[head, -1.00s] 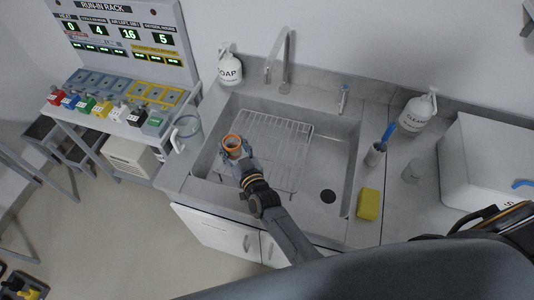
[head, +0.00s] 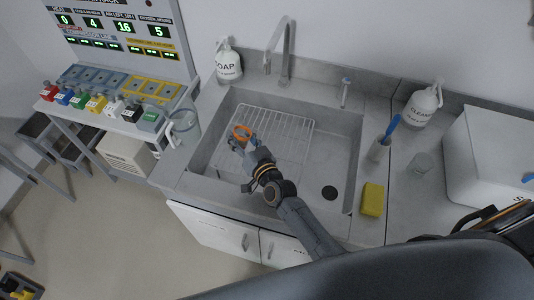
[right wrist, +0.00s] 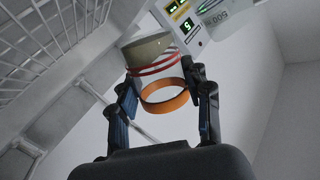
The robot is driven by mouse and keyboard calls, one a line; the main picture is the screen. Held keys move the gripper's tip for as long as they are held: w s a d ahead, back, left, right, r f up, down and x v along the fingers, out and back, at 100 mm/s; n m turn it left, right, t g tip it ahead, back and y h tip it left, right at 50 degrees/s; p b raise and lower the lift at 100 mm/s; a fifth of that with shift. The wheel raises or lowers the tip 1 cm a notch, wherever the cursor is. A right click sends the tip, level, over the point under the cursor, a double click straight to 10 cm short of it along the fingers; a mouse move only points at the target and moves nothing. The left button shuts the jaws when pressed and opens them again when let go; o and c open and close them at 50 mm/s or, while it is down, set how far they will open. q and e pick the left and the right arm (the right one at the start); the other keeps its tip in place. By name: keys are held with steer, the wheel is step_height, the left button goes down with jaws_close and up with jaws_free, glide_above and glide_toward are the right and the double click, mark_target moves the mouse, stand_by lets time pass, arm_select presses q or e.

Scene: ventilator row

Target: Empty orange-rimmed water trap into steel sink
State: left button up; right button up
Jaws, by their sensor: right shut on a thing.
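The orange-rimmed water trap (head: 242,131) is held over the left part of the steel sink (head: 338,150), above the wire rack. My right gripper (head: 240,142) is shut on it. In the right wrist view, the two fingers of my right gripper (right wrist: 164,98) stand on either side of the trap's orange ring (right wrist: 166,101). My left gripper is not in view.
A wire rack (head: 290,138) lies in the sink; the drain (head: 329,193) is at right. A clear jug (head: 185,128) stands by the sink's left edge. The faucet (head: 281,50) and soap bottle (head: 228,64) are behind; a yellow sponge (head: 372,199) is at front right.

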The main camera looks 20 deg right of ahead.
steer(key=shift+s+d+f+m+b, duration=0.15)
steer(key=shift+d+f+m+b, duration=0.55)
steer(key=shift+b, duration=0.4)
steer(key=m+b, duration=0.1)
steer(key=b, duration=0.1)
steer(key=d+f+m+b, duration=0.1)
steer(key=shift+w+d+f+m+y+b, duration=0.1)
steer(key=shift+w+d+m+y+b, duration=0.2)
steer(key=shift+y+b, duration=0.1)
steer(key=shift+s, duration=0.15)
steer(key=shift+w+f+m+b, duration=0.2)
steer(key=shift+f+m+b, duration=0.1)
steer(key=shift+b, duration=0.1)
steer(key=shift+s+d+m+b, duration=0.1)
steer(key=shift+s+m+b, duration=0.05)
steer(key=shift+m+b, duration=0.15)
steer(key=shift+f, duration=0.2)
steer(key=shift+m+b, duration=0.3)
steer(key=shift+b, duration=0.15)
